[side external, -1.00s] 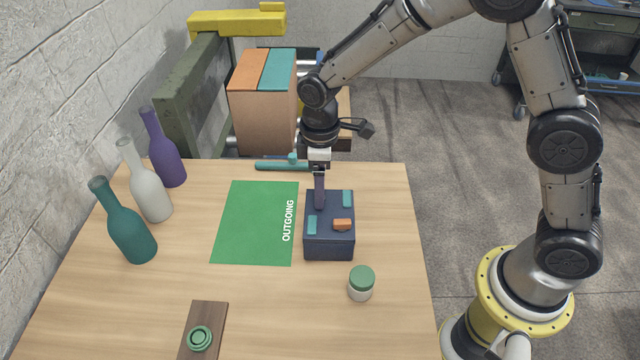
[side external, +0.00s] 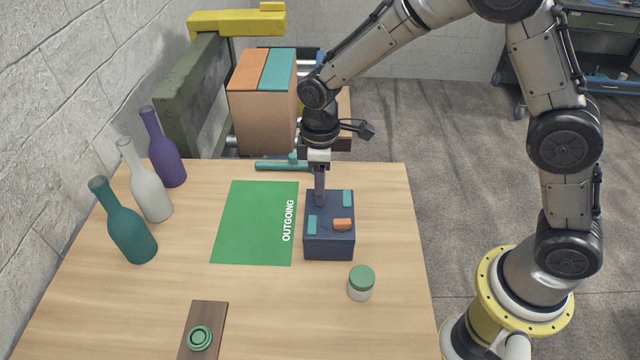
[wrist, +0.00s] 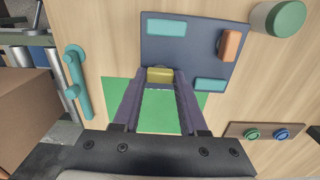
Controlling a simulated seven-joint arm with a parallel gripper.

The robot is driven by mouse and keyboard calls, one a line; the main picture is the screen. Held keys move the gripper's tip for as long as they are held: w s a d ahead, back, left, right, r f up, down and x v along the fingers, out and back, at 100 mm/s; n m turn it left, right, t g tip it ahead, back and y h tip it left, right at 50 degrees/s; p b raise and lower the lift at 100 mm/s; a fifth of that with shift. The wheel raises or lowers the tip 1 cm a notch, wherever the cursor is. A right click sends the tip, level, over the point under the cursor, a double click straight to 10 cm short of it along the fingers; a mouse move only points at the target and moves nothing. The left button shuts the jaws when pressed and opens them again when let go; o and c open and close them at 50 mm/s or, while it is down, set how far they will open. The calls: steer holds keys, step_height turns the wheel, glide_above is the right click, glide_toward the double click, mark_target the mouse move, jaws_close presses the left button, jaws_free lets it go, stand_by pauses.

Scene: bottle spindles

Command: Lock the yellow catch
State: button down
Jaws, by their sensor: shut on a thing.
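The yellow catch (wrist: 160,75) is on the dark blue box (wrist: 190,55), at the box's edge, between my fingertips in the wrist view. My gripper (wrist: 160,80) is shut on it, one dark purple finger at each side. In the side external view my gripper (side external: 320,202) points down onto the far left part of the box (side external: 330,246), and its fingers hide the catch. The box top also carries two teal pieces (side external: 347,198) and an orange piece (side external: 342,224).
The green OUTGOING mat (side external: 252,225) lies left of the box. A green-lidded jar (side external: 361,284) stands in front. A teal handle (side external: 282,166) lies behind. Three bottles (side external: 152,190) stand at the left, and a wooden plate with green ring (side external: 199,338) lies at the front.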

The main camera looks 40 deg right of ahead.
steer(key=m, duration=0.4)
steer(key=shift+m, duration=0.3)
steer(key=m, duration=0.4)
steer(key=shift+m, duration=0.3)
steer(key=m, duration=0.4)
steer(key=shift+r+m, duration=0.1)
steer(key=shift+m, duration=2.1)
steer(key=shift+c, duration=2.2)
jaws_free()
